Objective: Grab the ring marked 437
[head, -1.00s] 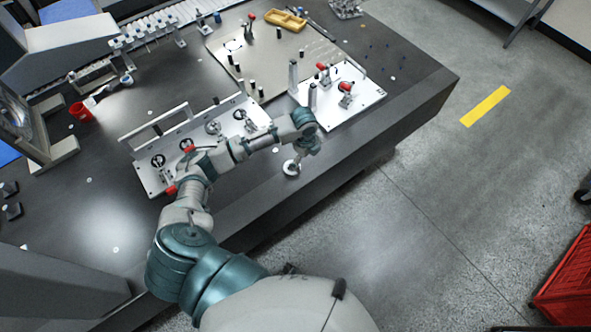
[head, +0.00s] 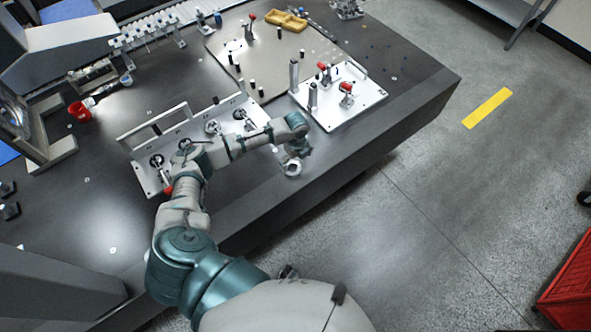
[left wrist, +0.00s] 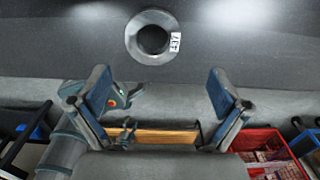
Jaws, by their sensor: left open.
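A grey ring with a dark round hole lies flat on the dark table near its front edge, in the head view (head: 292,170) and in the left wrist view (left wrist: 134,42). A white label on its right side in the wrist view appears to read 437. My left gripper (left wrist: 158,86) is open, with its two blue-padded fingers wide apart and nothing between them. In the wrist view the ring is beyond the fingertips, near the top. In the head view my left gripper (head: 296,153) is just above the ring and partly covers it.
A white fixture plate with red-handled clamps (head: 357,104) stands right of the ring. Another clamp plate (head: 150,180) lies behind and under my left arm. The table between ring and front edge is clear.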

